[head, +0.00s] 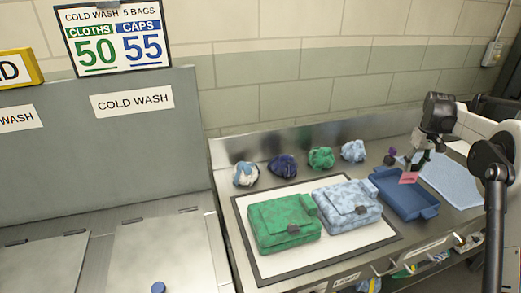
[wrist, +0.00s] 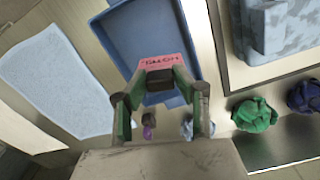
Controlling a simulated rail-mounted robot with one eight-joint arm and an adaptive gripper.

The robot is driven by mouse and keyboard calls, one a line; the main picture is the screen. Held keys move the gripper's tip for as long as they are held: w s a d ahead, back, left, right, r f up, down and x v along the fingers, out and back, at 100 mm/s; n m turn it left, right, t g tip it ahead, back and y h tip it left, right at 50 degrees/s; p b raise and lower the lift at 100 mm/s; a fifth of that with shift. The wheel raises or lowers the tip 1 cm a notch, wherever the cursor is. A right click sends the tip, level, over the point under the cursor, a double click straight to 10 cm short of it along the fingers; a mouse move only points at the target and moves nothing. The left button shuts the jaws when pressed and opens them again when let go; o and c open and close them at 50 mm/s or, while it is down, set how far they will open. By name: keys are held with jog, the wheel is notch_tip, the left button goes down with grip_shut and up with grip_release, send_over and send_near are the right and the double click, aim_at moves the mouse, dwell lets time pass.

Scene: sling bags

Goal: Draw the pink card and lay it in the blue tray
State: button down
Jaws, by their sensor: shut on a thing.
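The pink card (head: 409,178) hangs from my gripper (head: 415,166), over the back part of the blue tray (head: 398,195). In the wrist view my gripper (wrist: 160,80) is shut on one edge of the pink card (wrist: 166,62), and dark lettering shows on the card. The blue tray (wrist: 125,30) lies beneath the card there, with its inside bare around it. I cannot tell whether the card touches the tray.
A green bag (head: 280,222) and a pale blue bag (head: 345,208) lie on a framed white mat (head: 340,248) left of the tray. Several crumpled cloth bundles (head: 320,157) line the back. A light blue cloth (head: 455,180) lies right of the tray.

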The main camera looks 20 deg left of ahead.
jog(key=shift+w+f+n+b, duration=0.1)
jog(key=shift+w+f+n, duration=0.35)
jog(key=shift+w+f, duration=0.65)
jog(key=shift+w+f+n+b, duration=0.15)
jog(key=shift+w+f+n, duration=0.35)
jog(key=shift+f, duration=1.2)
jog(key=shift+w+f+n+b, duration=0.1)
jog(key=shift+w+f+n, duration=0.5)
jog(key=shift+f, duration=0.8)
jog(key=c, duration=1.3)
grip_release()
jog(key=shift+w, duration=0.15)
notch_tip(320, 180, up, 12)
jog(key=shift+r, duration=0.1)
